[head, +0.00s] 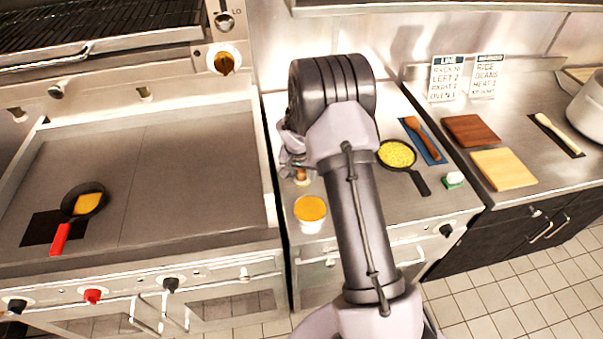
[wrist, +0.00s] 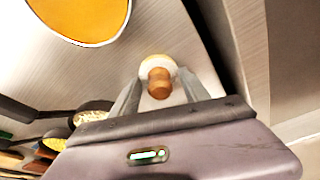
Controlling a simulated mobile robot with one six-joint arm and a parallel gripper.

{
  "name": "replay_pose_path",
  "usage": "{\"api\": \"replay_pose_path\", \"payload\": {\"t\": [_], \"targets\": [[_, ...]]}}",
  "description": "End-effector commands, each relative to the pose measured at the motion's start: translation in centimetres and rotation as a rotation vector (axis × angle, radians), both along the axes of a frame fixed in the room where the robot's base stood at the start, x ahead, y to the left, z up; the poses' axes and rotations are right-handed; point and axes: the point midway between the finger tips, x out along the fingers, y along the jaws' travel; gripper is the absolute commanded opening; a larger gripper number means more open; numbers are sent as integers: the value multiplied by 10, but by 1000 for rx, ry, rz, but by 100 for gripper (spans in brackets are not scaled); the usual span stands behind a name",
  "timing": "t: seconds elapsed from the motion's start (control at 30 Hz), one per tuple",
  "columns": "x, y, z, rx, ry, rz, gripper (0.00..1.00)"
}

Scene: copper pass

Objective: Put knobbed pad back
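The knobbed pad (wrist: 151,64), small, round and pale with a brown wooden knob (wrist: 160,84), shows in the wrist view between my fingers. In the head view its knob (head: 301,176) just shows beside my arm, over the steel counter; my arm hides part of that spot. My gripper (wrist: 160,76) is open, with one finger on each side of the knob and gaps visible. I cannot tell whether the fingertips touch the pad's rim.
A white tub of orange sauce (head: 311,211) stands close by in front. A small pan of yellow food (head: 397,155), a brush on a blue mat (head: 437,152) and a green-white block (head: 454,180) lie right of my arm. The griddle (head: 170,170) is at left.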

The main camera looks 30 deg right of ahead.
Motion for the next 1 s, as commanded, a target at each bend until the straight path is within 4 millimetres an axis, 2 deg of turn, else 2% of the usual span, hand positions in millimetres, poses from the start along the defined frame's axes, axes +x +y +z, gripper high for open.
{"api": "replay_pose_path", "payload": {"t": [0.03,0.1,0.37,0.47,0.7,0.8,1.0], "targets": [[0,0,0,0,0,0,65],[0,0,1,0,0,0,73],[0,0,1,0,0,0,73],[0,1,12,-1,-2,0,73],[-14,12,77,-1,-4,2,73],[-19,16,99,-1,-3,0,73],[-27,24,128,2,-6,4,73]]}}
